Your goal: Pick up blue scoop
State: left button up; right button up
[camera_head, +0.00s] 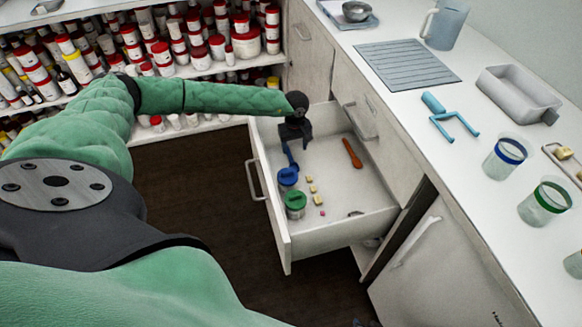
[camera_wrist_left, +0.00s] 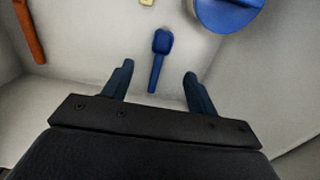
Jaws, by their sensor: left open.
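The blue scoop (camera_head: 290,155) lies in the open drawer (camera_head: 330,232), just below my left gripper (camera_head: 294,138) in the head view. In the left wrist view the blue scoop (camera_wrist_left: 160,55) lies on the drawer floor with its handle pointing toward my gripper. My left gripper (camera_wrist_left: 158,84) is open, with the scoop's handle showing between its two fingers. I cannot tell how far above the floor the fingers are. The gripper looks empty. My right gripper is not in view.
A blue-lidded jar (camera_head: 287,178) and a green-lidded jar (camera_head: 295,203) stand near the scoop. Small yellowish blocks (camera_head: 311,189) and a brown-orange utensil (camera_head: 352,153) lie in the drawer. The drawer walls surround the gripper. The counter (camera_head: 420,120) stands to the right.

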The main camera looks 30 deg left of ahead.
aim_at(293, 167)
pick_arm(q)
notch_tip(293, 167, down, 4)
jog(key=shift+f+b, duration=0.2)
jog(key=shift+b, duration=0.1)
jog(key=shift+a+f+p, duration=0.15)
jog(key=shift+f+p, duration=0.1)
jog(key=shift+f, duration=1.1)
jog(key=shift+a+f+p, duration=0.15)
jog(key=shift+f+p, duration=0.05)
jog(key=shift+f, duration=1.15)
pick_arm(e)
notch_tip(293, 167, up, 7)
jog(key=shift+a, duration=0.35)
pick_arm(q)
jog(key=shift+c, duration=0.2)
jog(key=c, duration=1)
